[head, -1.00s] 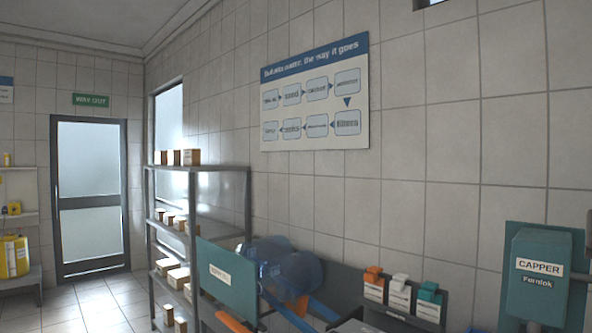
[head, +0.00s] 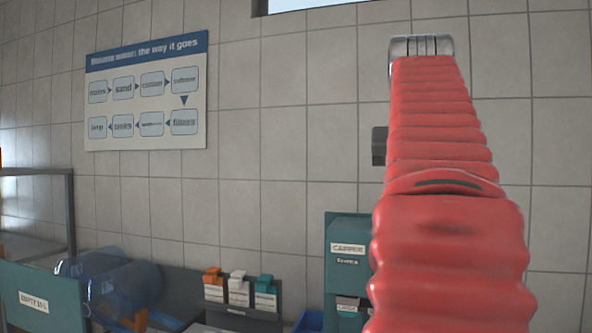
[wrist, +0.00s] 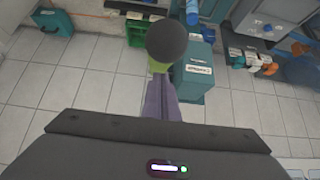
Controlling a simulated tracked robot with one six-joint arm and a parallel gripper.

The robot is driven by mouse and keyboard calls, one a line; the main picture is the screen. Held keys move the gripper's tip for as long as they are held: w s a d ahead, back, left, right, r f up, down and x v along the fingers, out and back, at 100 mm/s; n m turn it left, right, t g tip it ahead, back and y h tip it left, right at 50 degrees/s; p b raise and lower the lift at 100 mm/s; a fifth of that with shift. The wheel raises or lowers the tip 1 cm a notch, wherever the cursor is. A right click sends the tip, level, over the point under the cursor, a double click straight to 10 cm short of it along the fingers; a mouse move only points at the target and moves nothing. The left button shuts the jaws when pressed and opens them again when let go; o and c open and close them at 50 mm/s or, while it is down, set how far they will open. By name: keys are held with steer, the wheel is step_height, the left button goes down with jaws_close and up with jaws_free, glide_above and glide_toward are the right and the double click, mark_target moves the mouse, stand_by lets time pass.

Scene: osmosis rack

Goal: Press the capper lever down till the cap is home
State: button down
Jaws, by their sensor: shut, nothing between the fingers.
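The teal capper (head: 343,232), with a white CAPPER label, stands at lower centre in the head view, partly hidden by my red-sleeved arm. A teal box with a white label (wrist: 193,90), apparently the capper, also shows in the wrist view. A dark round knob (wrist: 166,38), possibly the lever's end, is just beyond my gripper (wrist: 157,70). My gripper is shut and empty, its fingers side by side with green at the tips. I cannot tell whether they touch the knob. A dark block (head: 379,146) shows beside my arm in the head view. The cap cannot be made out.
Orange, white and teal dispensers (head: 238,290) stand on the bench left of the capper. Clear blue bottles (head: 115,285) lie behind a teal panel (head: 40,298). A blue bin (head: 308,321) sits beside the capper. The wrist view shows open tiled floor (wrist: 60,80).

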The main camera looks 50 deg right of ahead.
steer(key=shift+d+r, duration=0.1)
steer(key=shift+r, duration=2.5)
steer(key=shift+w, duration=0.1)
steer(key=w+a+f+n+t+y, duration=0.1)
steer(key=w+a+f+n+y, duration=0.15)
steer(key=w+a+f, duration=0.65)
steer(key=w+a+f+n+t+y, duration=0.1)
steer(key=w+a+f+n, duration=0.3)
steer(key=w+a+f, duration=0.5)
steer(key=s+a+f+n+y, duration=0.1)
steer(key=s+a+f+n, duration=0.1)
steer(key=a+f, duration=0.6)
steer(key=s+a+f+n+y, duration=0.1)
steer(key=s+a+f, duration=0.3)
steer(key=a+f, duration=0.4)
steer(key=s+a+f+n+y, duration=0.1)
steer(key=s+a+f+n, duration=0.2)
steer(key=a+f, duration=0.5)
step_height(320, 180, down, 5)
steer(key=shift+s+a+f+y, duration=0.1)
steer(key=shift+s+a+y, duration=0.25)
steer(key=shift+s, duration=0.1)
